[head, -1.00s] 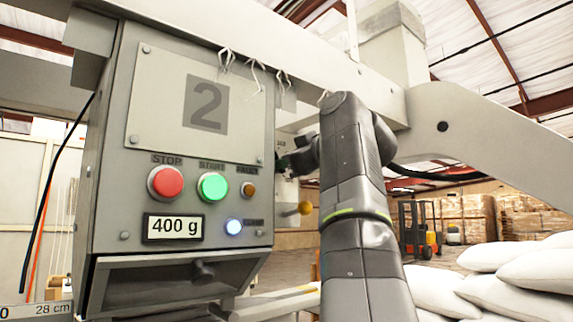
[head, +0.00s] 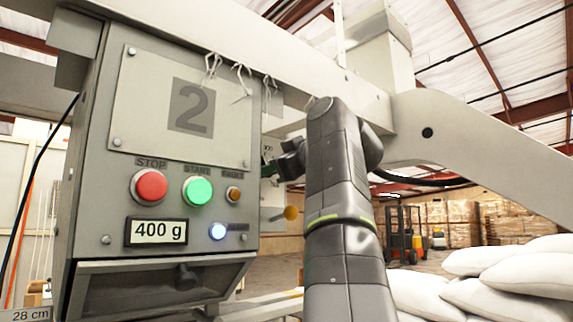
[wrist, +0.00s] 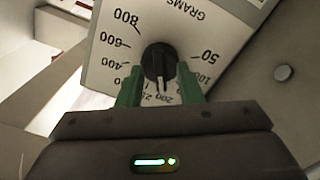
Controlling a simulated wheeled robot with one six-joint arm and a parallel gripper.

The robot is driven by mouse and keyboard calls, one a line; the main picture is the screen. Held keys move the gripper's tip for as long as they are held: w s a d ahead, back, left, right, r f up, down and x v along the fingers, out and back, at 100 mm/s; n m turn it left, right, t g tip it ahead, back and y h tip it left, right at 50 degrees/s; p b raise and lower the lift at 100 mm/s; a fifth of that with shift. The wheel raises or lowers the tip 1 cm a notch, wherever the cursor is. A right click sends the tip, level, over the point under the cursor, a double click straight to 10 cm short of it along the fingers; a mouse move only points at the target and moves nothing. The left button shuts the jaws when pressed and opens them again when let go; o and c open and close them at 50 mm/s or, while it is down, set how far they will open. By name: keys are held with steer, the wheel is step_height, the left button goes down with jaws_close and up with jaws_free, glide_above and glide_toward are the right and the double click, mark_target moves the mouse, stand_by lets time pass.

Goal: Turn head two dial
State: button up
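The head two dial shows in the wrist view as a black knob (wrist: 158,62) on a white scale plate (wrist: 110,55). Its numbers appear upside down, from 50 through 800 grams. The knob's pointer end faces down in the picture, close to the 200 mark. My gripper (wrist: 160,78) has its two green fingers apart, one on each side of the knob's lower part. I cannot tell whether they touch it. In the head view my gripper (head: 272,168) is at the right side of the head two box (head: 95,170), partly behind its edge.

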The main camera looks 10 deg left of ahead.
steer(key=b+v, duration=0.2)
steer(key=v, duration=1.1)
steer(key=shift+s+d, duration=0.2)
steer(key=shift+d, duration=0.05)
steer(key=shift+w+a, duration=0.15)
stand_by(0.4)
steer(key=p+x, duration=0.2)
steer(key=x, duration=1)
steer(key=shift+w+a, duration=0.15)
steer(key=shift+a, duration=0.1)
steer(key=shift+d, duration=0.15)
